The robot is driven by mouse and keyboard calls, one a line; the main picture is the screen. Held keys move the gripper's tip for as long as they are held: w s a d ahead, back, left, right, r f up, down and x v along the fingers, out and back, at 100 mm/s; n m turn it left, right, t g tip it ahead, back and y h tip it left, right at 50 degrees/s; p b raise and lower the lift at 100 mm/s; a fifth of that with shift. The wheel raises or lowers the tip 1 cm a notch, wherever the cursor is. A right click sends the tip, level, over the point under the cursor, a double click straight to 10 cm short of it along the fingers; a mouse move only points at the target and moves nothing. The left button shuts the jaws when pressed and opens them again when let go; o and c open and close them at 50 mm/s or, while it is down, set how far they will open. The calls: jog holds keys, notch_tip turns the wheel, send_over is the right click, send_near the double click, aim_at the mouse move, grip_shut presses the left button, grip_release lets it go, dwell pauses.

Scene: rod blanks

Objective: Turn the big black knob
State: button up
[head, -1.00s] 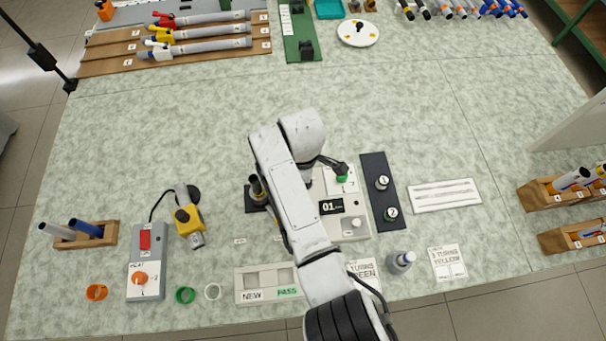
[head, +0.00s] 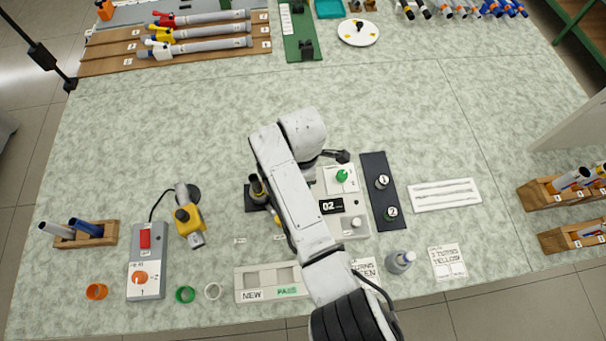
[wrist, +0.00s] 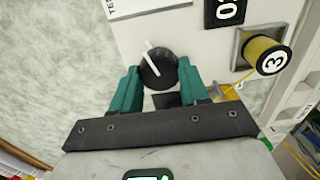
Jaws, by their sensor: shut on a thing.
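The big black knob (wrist: 158,68), with a white pointer line, sits on a pale panel in the wrist view. The pointer slants toward the upper left of the knob. My gripper (wrist: 159,78) has its two teal fingers on either side of the knob, shut on it. In the head view my arm covers the knob and the gripper.
A black strip (head: 378,168) with pegs marked 1 and 2 lies right of the panel. A grey switch box (head: 148,270) stands left. The table behind my arm is clear.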

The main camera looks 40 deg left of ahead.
jog(key=shift+r, duration=0.1)
jog(key=o, duration=1.1)
jog(key=shift+c, duration=0.2)
notch_tip(320, 180, up, 11)
jog(key=shift+f, duration=0.2)
